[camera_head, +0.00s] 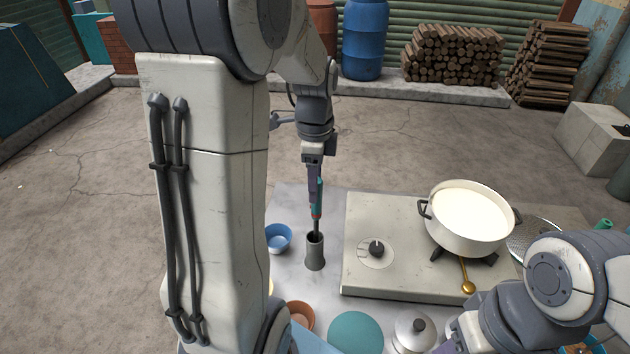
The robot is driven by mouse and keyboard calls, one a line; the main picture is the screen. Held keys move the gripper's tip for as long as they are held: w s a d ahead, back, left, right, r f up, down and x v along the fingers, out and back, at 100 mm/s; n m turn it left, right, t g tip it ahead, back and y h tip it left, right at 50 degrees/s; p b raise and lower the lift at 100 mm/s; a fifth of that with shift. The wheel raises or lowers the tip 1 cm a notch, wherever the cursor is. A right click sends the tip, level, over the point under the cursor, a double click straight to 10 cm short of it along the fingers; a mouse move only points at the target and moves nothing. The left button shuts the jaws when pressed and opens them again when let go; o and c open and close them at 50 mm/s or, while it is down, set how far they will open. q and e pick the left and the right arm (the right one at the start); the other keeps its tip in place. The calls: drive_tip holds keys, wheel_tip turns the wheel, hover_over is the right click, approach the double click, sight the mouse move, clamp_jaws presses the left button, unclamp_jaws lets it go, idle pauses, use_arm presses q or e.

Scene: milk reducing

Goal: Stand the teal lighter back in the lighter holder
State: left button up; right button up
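The teal lighter (318,200) is upright in my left gripper (315,190), which appears shut on its body. The lighter's dark nozzle points down. The lighter holder (315,254) is a grey upright cup on the table, directly below the lighter. The nozzle tip is at the holder's mouth; I cannot tell how far inside it is. My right arm comes in at the lower right, and its gripper (446,346) is mostly cut off at the bottom edge, so its fingers cannot be judged.
A grey stove (385,215) stands right of the holder, bearing a white pot (466,240) of milk. A gold ladle (467,284) lies in front of the pot. A blue bowl (278,238) is left of the holder. A terracotta bowl (300,316) and teal disc (355,333) are nearer.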

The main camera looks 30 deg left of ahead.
use_arm(q)
drive_tip(key=shift+r, duration=0.1)
wheel_tip(320, 180, up, 10)
drive_tip(key=shift+r, duration=0.15)
idle(0.5)
wheel_tip(320, 180, up, 9)
drive_tip(key=p, duration=0.8)
idle(0.6)
